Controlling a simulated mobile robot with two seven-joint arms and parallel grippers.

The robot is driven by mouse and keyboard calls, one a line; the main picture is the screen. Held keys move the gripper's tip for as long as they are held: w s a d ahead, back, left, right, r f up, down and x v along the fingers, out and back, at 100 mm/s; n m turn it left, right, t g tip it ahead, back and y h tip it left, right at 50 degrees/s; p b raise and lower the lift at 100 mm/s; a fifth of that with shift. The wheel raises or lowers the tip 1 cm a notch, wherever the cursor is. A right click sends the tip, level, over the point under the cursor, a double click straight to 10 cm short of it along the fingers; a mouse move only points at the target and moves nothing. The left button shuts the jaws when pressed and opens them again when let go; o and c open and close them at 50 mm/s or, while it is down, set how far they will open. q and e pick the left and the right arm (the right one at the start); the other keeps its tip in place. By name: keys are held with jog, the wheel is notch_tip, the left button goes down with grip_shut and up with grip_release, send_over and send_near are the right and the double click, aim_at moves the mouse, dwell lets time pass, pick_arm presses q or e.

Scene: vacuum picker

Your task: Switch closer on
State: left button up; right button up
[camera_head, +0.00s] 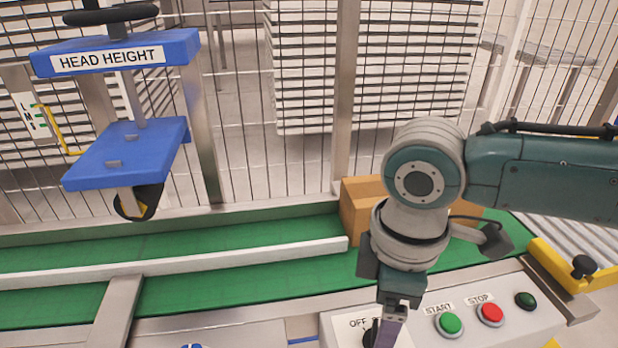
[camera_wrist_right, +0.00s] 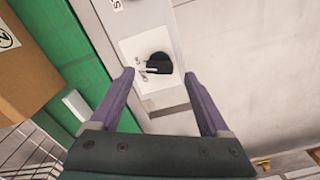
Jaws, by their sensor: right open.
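The switch is a black rotary knob (camera_head: 370,336) on a white plate (camera_head: 350,322) marked OFF, at the left of the control panel. In the head view it is partly hidden behind my right gripper (camera_head: 393,328). In the right wrist view the knob (camera_wrist_right: 158,65) shows on its white plate, with small lettering I cannot read clearly. My right gripper (camera_wrist_right: 158,75) is open and points down at the panel. In the wrist view the knob lies between its two purple fingers, with no clear contact visible. My left gripper is out of view.
The panel also has a green START button (camera_head: 450,323), a red STOP button (camera_head: 491,312) and a dark green lamp (camera_head: 525,300). Behind it runs a green conveyor (camera_head: 215,287) with a cardboard box (camera_head: 358,205). A blue height-adjusting unit (camera_head: 125,155) hangs at left.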

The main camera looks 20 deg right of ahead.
notch_tip(320, 180, up, 7)
jog(key=p, duration=0.2)
jog(key=shift+r, duration=0.15)
